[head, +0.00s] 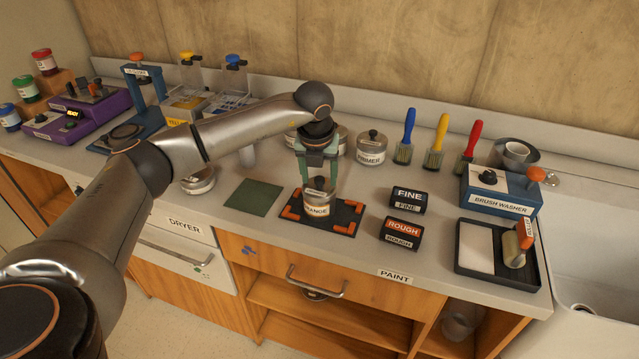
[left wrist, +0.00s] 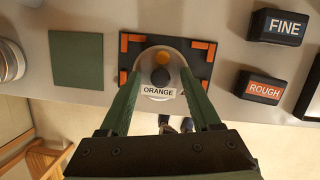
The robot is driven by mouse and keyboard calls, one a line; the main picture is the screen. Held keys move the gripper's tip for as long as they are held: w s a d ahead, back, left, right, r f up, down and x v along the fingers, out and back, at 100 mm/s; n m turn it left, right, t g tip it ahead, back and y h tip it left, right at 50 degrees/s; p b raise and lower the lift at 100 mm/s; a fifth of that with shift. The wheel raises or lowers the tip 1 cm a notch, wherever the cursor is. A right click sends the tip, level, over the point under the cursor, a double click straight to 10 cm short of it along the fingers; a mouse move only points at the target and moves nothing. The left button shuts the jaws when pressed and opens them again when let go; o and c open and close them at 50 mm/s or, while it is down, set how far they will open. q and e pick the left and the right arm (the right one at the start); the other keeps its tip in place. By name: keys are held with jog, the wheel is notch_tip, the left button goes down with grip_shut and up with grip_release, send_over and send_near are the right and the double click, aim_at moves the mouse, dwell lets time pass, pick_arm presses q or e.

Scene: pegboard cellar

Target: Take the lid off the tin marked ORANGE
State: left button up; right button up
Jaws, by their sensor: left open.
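The tin marked ORANGE (head: 317,210) stands upright on a black mat with orange corner marks (head: 345,223). The left wrist view shows its label (left wrist: 158,91) and, from above, its round grey lid (left wrist: 150,62) with a dark knob (left wrist: 160,77) and an orange spot. The lid appears to be on the tin. My left gripper (head: 319,182) is open, pointing down over the tin. Its green fingers, seen also in the left wrist view (left wrist: 161,78), lie on either side of the knob with space between. Whether they touch anything is unclear. My right gripper is not in view.
A green square (head: 254,198) lies left of the mat. FINE (head: 408,200) and ROUGH (head: 401,233) blocks stand to its right. The PRIMER tin (head: 371,150) and other tins stand behind, close to my gripper. The counter's front edge is near the mat.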

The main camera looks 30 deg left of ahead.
pick_arm(q)
grip_shut()
dwell(0.5)
